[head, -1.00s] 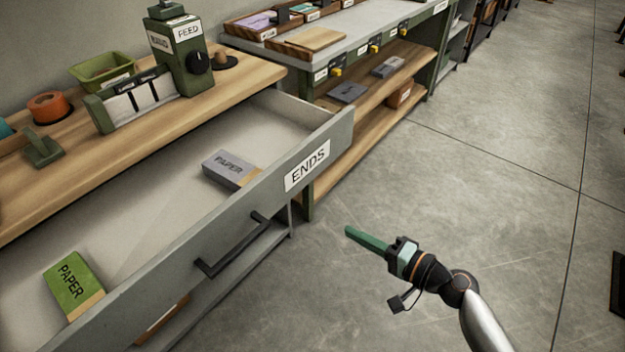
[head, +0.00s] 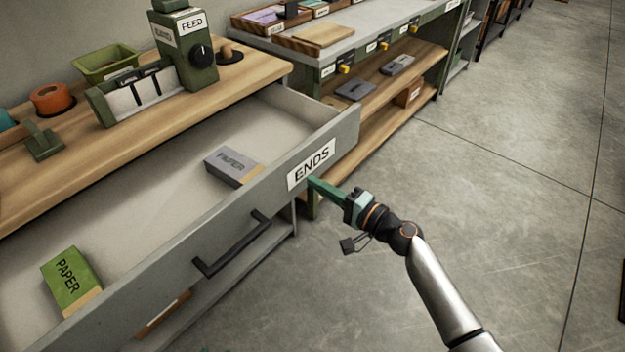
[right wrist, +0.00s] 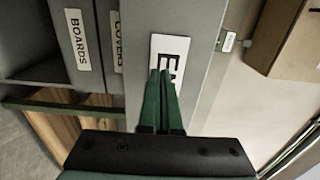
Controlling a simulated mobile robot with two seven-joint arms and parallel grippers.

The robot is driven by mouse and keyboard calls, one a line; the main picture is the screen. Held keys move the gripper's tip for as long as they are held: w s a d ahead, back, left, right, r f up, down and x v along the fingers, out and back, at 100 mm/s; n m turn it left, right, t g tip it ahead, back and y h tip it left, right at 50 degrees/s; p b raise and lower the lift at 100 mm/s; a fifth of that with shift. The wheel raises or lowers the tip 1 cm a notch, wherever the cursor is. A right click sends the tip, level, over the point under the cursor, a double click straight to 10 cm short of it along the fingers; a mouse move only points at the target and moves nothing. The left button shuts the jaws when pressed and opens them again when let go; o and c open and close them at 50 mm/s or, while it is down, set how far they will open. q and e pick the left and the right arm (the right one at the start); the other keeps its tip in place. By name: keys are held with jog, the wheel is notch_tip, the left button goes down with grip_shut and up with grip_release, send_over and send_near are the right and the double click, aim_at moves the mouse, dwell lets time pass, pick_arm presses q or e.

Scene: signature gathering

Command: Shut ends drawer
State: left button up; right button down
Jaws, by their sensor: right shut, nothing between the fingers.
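The ENDS drawer (head: 222,218) is pulled far out from under the wooden bench top. Its grey front carries a white ENDS label (head: 311,165) and a black bar handle (head: 232,245). Inside lie a grey PAPER box (head: 233,166) and a green PAPER box (head: 71,282). My right gripper (head: 312,183) is shut and empty, its green fingertips at the drawer front just below the label. In the right wrist view the fingertips (right wrist: 161,75) overlap the label (right wrist: 169,58); I cannot tell whether they touch. My left gripper is not in view.
The bench top (head: 130,125) holds a green FEED device (head: 186,50), a green tray (head: 108,60) and an orange roll (head: 52,98). A second bench with a wooden lower shelf (head: 400,85) stands beyond the drawer. The floor (head: 500,220) at right is clear.

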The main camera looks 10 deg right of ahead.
jog(key=shift+x, duration=0.95)
